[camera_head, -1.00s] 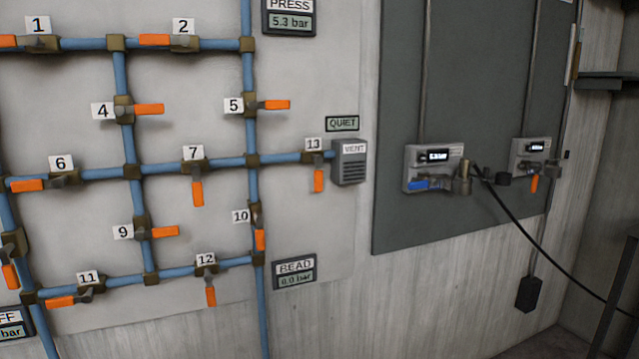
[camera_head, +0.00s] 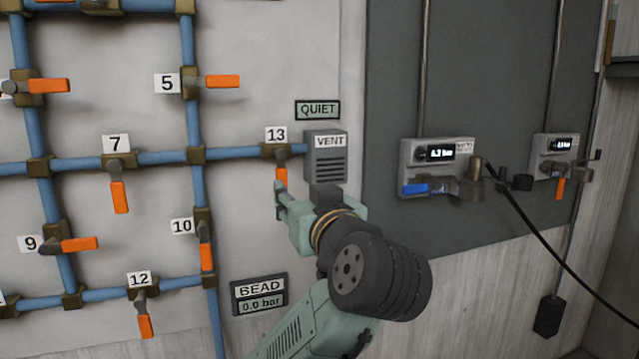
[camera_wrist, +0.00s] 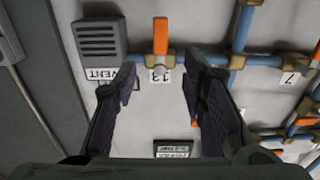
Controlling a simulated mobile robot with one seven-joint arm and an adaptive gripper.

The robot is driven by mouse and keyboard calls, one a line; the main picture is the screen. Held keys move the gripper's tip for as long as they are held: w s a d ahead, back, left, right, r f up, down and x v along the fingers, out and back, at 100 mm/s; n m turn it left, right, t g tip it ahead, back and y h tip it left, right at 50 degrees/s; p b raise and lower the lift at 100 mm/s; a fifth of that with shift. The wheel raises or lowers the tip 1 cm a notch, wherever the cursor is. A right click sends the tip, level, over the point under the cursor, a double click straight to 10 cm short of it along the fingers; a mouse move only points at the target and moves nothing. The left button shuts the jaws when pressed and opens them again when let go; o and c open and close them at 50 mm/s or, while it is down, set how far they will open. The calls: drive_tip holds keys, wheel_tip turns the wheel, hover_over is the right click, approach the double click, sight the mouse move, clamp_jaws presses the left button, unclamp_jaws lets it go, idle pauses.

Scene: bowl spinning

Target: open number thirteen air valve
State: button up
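Valve 13 is on the horizontal blue pipe just left of the VENT box (camera_head: 326,160), under its label 13 (camera_head: 276,134). Its orange handle (camera_head: 281,175) hangs down, crosswise to the pipe. My gripper (camera_head: 281,200) is at the handle's lower end and hides part of it. In the wrist view, which is upside down, the orange handle (camera_wrist: 160,35) stands upright beyond the fingertips. My gripper (camera_wrist: 160,78) is open there, one finger to each side of the label 13, with nothing between the fingers. Whether a finger touches the handle cannot be told.
Valve 10 (camera_head: 206,255) and valve 7 (camera_head: 119,195) are to the left on the same pipe grid. The QUIET sign (camera_head: 317,110) is above VENT. The BEAD display (camera_head: 260,297) reads 0.0 bar, below my gripper. A dark panel with gauges (camera_head: 437,165) is to the right.

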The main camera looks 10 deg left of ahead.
sight(282, 180)
drive_tip(key=p+x, duration=0.2)
drive_tip(key=x, duration=0.7)
drive_tip(key=shift+w+a+f, duration=0.1)
drive_tip(key=shift+w+a, duration=0.05)
drive_tip(key=shift+w, duration=0.1)
drive_tip(key=shift+w+a+f, duration=0.1)
drive_tip(key=shift+w+a, duration=0.15)
drive_tip(key=shift+w, duration=0.25)
drive_tip(key=shift+c, duration=0.5)
clamp_jaws()
